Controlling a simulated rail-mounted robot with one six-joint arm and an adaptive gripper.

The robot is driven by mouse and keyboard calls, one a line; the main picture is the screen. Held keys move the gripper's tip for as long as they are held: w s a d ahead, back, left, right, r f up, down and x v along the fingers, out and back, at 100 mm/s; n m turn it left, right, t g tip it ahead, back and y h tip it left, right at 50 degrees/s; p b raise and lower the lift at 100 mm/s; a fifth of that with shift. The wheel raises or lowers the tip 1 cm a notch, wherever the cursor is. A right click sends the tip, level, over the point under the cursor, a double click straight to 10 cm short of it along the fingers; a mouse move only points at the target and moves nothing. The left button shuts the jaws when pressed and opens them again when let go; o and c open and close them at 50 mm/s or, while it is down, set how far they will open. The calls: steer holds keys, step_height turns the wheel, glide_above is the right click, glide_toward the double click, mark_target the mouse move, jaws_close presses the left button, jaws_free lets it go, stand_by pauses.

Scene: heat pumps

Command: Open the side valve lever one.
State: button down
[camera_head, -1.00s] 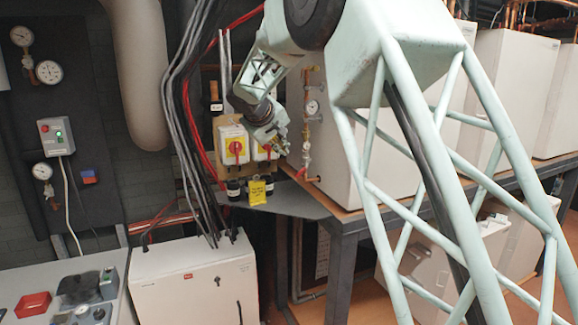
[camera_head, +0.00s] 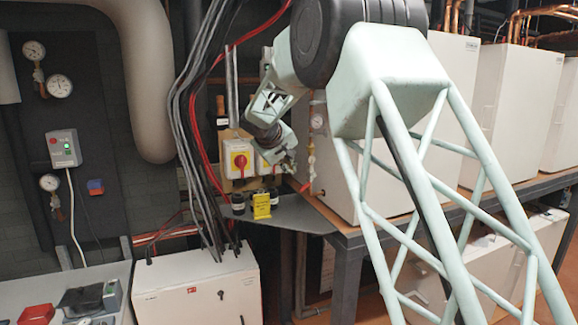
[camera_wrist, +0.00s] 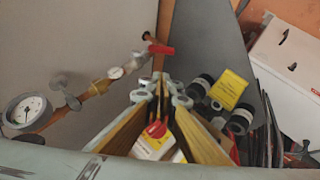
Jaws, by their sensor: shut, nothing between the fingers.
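A small red valve lever (camera_head: 304,187) is at the lower end of the pipe with a gauge on the side of the nearest white unit. In the wrist view, the red lever (camera_wrist: 161,49) points right from the brass pipe fittings (camera_wrist: 98,88), just beyond my fingertips. My gripper (camera_head: 290,168) is above and left of the lever in the head view. In the wrist view, my gripper (camera_wrist: 161,84) has its fingertips together, with nothing between them. A gap shows between the fingertips and the lever; contact cannot be seen.
A round gauge (camera_wrist: 26,110) is on the same pipe. Yellow-and-red switch boxes (camera_head: 238,158) are left of my gripper. Black fittings and a yellow tag (camera_head: 262,206) are below them. A grey shelf (camera_head: 290,212) lies under the lever. Cables hang farther left.

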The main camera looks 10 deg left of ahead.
mark_target(308, 183)
steer(key=w+d+f+p, duration=0.1)
steer(key=w+d+f, duration=0.2)
steer(key=w+f, duration=0.2)
steer(key=shift+d+f+p, duration=0.25)
steer(key=shift+f+p, duration=0.15)
steer(key=shift+f, duration=0.6)
steer(key=shift+f+b, duration=0.3)
steer(key=shift+b, duration=0.65)
